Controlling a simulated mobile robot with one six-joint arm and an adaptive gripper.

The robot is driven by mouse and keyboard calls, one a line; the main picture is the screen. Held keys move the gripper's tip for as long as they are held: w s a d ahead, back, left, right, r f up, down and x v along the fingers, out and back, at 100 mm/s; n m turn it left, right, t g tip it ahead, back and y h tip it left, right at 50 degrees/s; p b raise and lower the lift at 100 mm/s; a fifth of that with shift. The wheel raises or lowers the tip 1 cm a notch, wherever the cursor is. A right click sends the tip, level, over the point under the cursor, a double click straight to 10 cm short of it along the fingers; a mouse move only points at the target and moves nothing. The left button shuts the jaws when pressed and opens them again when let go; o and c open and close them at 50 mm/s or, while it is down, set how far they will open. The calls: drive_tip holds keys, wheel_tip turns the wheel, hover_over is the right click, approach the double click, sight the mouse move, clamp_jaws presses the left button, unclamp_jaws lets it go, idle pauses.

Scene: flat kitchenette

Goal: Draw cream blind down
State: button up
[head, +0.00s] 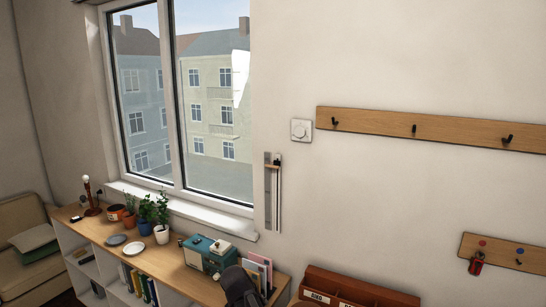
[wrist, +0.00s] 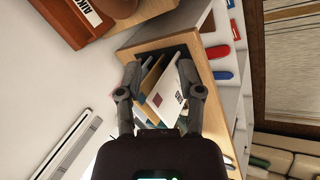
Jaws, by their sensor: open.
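No lowered cream blind shows; the window (head: 185,95) is uncovered and its top is cut off in the head view. Right of the window, a narrow upright control strip (head: 267,200) with grey and white bars hangs on the wall, with a small wood-coloured piece (head: 272,166) near its top. A similar white strip (wrist: 66,146) shows at lower left in the wrist view. My gripper (wrist: 160,76) is open, its fingers over cards and envelopes, apparently holding nothing. In the head view its dark body (head: 241,287) is low, below the strip, by the shelf's right end.
A low shelf (head: 172,262) under the window carries potted plants (head: 161,233), plates (head: 134,248), a teal radio (head: 206,254) and a card holder (head: 262,272). A wooden letter box (head: 345,290) sits at lower right. A hook rail (head: 430,127) and dial (head: 301,130) are on the wall.

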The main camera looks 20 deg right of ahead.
drive_tip(key=w+d+r+n+t+h+p, duration=0.2)
drive_tip(key=w+d+r+h+p, duration=0.15)
drive_tip(key=w+r, duration=0.35)
drive_tip(key=w+d+r+n+t+h+p, duration=0.1)
drive_tip(key=w+d+r+n+h+p, duration=0.2)
drive_tip(key=w+r, duration=0.5)
drive_tip(key=n+t+h+p, duration=0.3)
drive_tip(key=n+t+p, duration=0.35)
drive_tip(key=p, duration=0.25)
approach(271, 167)
drive_tip(key=a, duration=0.1)
drive_tip(key=shift+s+a+r+n+g+y, duration=0.1)
drive_tip(key=shift+s+r+n+g+y, duration=0.15)
drive_tip(key=shift+s+r+n+g, duration=0.15)
drive_tip(key=x, duration=1.4)
drive_tip(key=shift+a, duration=0.1)
clamp_jaws()
